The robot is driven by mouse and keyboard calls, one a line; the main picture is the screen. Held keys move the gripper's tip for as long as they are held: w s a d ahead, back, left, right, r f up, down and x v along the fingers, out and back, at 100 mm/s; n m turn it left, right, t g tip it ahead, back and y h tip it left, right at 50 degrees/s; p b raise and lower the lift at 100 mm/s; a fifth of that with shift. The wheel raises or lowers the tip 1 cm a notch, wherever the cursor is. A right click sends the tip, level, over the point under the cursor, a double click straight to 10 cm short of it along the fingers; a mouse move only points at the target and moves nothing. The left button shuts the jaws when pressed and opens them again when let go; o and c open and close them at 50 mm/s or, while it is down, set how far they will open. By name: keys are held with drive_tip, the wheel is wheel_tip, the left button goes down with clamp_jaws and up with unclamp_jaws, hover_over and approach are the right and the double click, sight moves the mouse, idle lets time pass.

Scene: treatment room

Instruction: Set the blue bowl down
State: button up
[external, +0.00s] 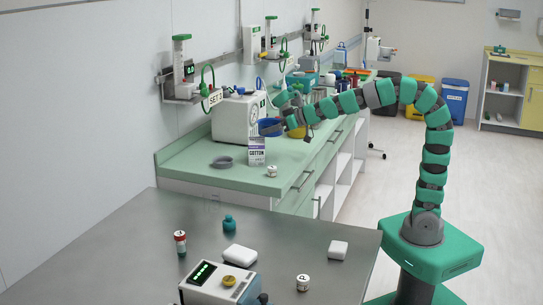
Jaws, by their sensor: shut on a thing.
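The blue bowl (270,127) is held up over the green counter, near the front right of the white machine. My gripper (284,122) is shut on the blue bowl at its right side. The cotton box (256,151) stands on the counter just below the bowl. The bowl looks clear of the counter top, though its exact height is hard to tell. A yellow item (297,131) shows partly behind my gripper.
The green counter (195,157) holds a grey dish (222,162), a small white jar (272,171) and the white machine (234,118). Bare counter lies around the dish. The steel table (120,243) in front carries several small things and a device with a display (215,283).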

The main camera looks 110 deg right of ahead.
drive_tip(key=w+a+n+t+y+p, duration=0.1)
drive_tip(key=w+a+p, duration=0.3)
drive_tip(key=a, duration=0.8)
drive_tip(key=w+a+n+y+p, duration=0.1)
drive_tip(key=w+a+p, duration=0.4)
drive_tip(key=a, duration=0.8)
drive_tip(key=w+a+f+n+t+y+p, duration=0.1)
drive_tip(key=w+a+p, duration=0.4)
drive_tip(key=a, duration=0.8)
drive_tip(key=shift+w+n+t+y, duration=0.3)
drive_tip(key=shift+w+n+y, duration=0.3)
drive_tip(key=shift+w+y, duration=0.1)
drive_tip(key=shift+d+f, duration=0.1)
drive_tip(key=shift+d, duration=0.05)
